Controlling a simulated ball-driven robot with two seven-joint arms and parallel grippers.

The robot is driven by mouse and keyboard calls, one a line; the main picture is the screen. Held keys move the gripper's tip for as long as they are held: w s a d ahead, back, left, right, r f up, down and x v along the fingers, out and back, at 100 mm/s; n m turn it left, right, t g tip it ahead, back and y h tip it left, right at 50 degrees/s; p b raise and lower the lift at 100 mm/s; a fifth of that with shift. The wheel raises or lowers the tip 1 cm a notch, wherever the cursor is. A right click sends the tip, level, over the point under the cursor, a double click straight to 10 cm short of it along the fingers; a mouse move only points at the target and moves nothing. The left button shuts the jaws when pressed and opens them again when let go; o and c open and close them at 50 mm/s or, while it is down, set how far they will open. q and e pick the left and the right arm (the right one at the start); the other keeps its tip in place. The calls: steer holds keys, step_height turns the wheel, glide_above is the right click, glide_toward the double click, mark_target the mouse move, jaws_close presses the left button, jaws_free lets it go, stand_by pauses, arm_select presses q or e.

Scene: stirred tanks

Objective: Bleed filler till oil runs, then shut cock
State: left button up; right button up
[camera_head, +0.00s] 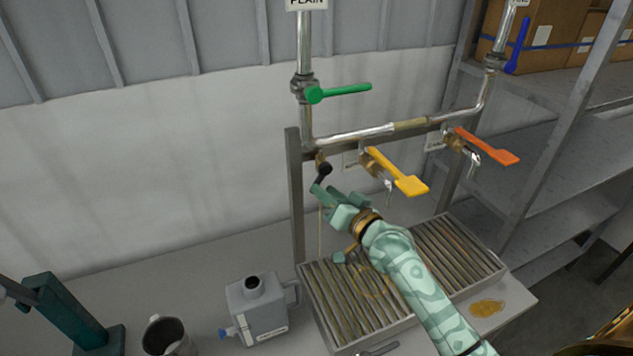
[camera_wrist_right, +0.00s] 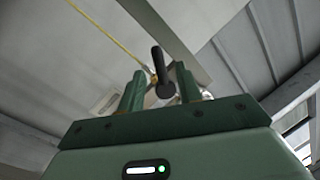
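The small brass cock (camera_head: 320,157) sits low on the left pipe, and its black handle (camera_head: 324,169) sticks out toward me. A thin yellowish stream (camera_head: 320,232) hangs below it toward the grate; it looks like running oil, and a yellow line (camera_wrist_right: 108,34) also shows in the right wrist view. My right gripper (camera_head: 322,190) is just below the handle. In the right wrist view the fingers (camera_wrist_right: 160,90) stand apart on either side of the black handle (camera_wrist_right: 162,70), with slight gaps visible.
A green lever (camera_head: 340,92), yellow lever (camera_head: 400,173), orange lever (camera_head: 487,146) and blue lever (camera_head: 518,45) are on the pipes. The slatted drip tray (camera_head: 345,308) lies below. A grey jug (camera_head: 258,310), a metal cup (camera_head: 166,335) and an amber puddle (camera_head: 487,308) are on the bench.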

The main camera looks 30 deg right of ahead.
mark_target(318, 182)
steer(key=w, duration=0.4)
steer(key=shift+w+a, duration=0.25)
steer(key=shift+a, duration=0.1)
jaws_close()
